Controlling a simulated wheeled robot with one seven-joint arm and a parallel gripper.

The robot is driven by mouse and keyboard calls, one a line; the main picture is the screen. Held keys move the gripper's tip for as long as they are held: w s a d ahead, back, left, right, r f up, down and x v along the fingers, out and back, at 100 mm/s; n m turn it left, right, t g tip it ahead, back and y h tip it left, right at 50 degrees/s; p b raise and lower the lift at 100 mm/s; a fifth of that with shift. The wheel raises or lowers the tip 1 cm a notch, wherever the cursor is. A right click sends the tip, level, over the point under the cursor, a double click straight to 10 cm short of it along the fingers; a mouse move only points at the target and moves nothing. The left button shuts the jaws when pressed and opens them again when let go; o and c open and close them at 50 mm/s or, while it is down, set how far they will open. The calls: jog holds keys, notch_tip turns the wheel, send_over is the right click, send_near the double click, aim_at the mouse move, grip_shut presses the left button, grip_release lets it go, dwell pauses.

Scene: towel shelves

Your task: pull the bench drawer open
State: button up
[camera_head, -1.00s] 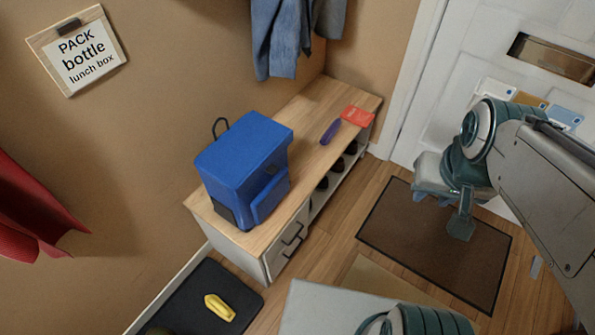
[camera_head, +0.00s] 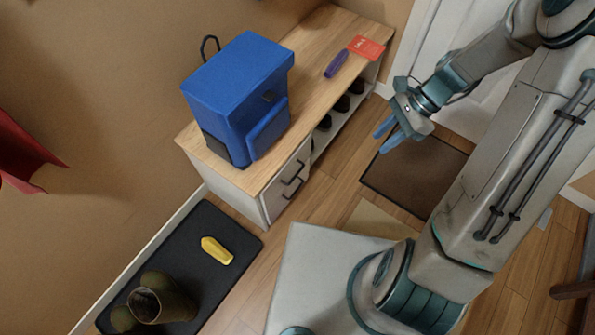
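The bench (camera_head: 325,52) has a wooden top and stands along the wall. Its drawer front (camera_head: 287,180) is white, at the near end, with dark bar handles (camera_head: 292,181), one above the other. The drawer looks closed. My gripper (camera_head: 383,141) is to the right of the handles, well apart from them, over the floor near the brown mat. Its two blue fingers point left and are spread apart with nothing between them.
A blue backpack (camera_head: 236,95) stands on the bench, with a purple item (camera_head: 336,64) and a red card (camera_head: 366,47) behind it. Dark shoes sit in the bench's cubbies. A black tray (camera_head: 196,239) holds boots (camera_head: 160,298) and a yellow object (camera_head: 216,250). A brown mat (camera_head: 415,175) lies by the door.

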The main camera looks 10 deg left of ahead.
jog(key=w+a+f+m+y+b, duration=0.1)
jog(key=f+m+y+b, duration=0.15)
jog(key=f, duration=0.45)
jog(key=w+a+f+m+y+b, duration=0.1)
jog(key=f+m+y+b, duration=0.1)
jog(key=f+m, duration=0.3)
jog(key=a+f+m+y+b, duration=0.2)
jog(key=f+m, duration=0.1)
jog(key=f, duration=0.5)
jog(key=m+t+y+b, duration=0.4)
jog(key=m+y+b, duration=0.15)
jog(key=m, duration=0.65)
send_near(297, 174)
jog(key=a, duration=0.7)
jog(key=a+b, duration=0.1)
jog(key=a, duration=0.2)
jog(key=shift+a+f, duration=0.15)
jog(key=shift+f, duration=0.2)
grip_shut()
